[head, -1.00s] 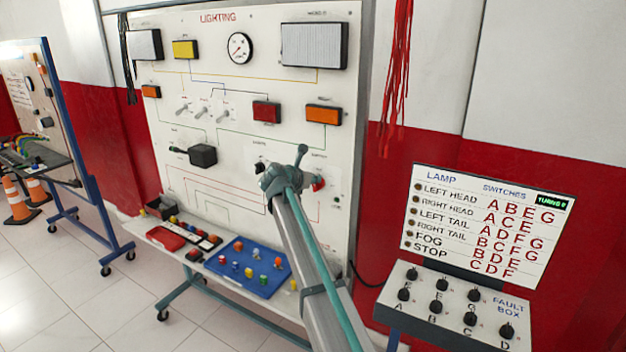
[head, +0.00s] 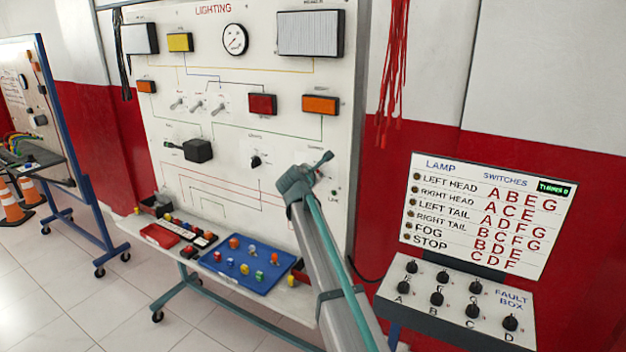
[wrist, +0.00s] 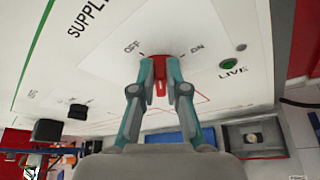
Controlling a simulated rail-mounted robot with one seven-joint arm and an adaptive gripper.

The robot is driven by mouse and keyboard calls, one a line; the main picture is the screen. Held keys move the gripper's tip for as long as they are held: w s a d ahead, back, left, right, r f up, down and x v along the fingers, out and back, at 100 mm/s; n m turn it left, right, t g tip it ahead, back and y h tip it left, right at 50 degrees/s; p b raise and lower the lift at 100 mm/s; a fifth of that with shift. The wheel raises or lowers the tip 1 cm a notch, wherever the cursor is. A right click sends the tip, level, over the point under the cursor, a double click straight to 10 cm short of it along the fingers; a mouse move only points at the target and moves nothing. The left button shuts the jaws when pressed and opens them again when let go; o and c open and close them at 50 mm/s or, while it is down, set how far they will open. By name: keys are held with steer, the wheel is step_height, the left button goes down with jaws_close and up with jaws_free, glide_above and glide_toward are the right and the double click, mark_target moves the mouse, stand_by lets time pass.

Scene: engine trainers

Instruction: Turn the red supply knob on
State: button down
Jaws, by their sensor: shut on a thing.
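The red supply knob (wrist: 160,85) shows in the wrist view on the white board, between the printed words OFF at its left and ON at its right. My gripper (wrist: 160,66) has one finger on each side of the knob and is shut on it. The red grip shows between the fingers; I cannot tell exactly which mark it points to. In the head view, my gripper's wrist end (head: 297,182) is against the lower right of the LIGHTING board (head: 215,75) and hides the knob.
A green LIVE lamp (wrist: 228,65) is close to the right of the knob. A black knob (head: 256,160) is to the left on the board. A blue tray (head: 240,279) of small parts lies below. The fault box (head: 455,301) stands at the right.

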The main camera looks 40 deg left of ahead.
steer(key=f+m+y+b, duration=0.1)
steer(key=m+b, duration=0.1)
steer(key=b, duration=0.3)
steer(key=f+m+t+y+b, duration=0.1)
steer(key=m+b, duration=0.2)
steer(key=b, duration=0.3)
steer(key=d+m+y+b, duration=0.1)
steer(key=m+b, duration=0.2)
steer(key=b, duration=0.2)
steer(key=shift+w+d+f+t+y+b, duration=0.1)
steer(key=shift+f+t+y+b, duration=0.25)
steer(key=shift+f+t+y, duration=0.05)
steer(key=shift+r+m+b, duration=0.1)
steer(key=shift+m+b, duration=0.2)
steer(key=shift+b, duration=0.1)
steer(key=c, duration=1.2)
jaws_free()
steer(key=v, duration=1.2)
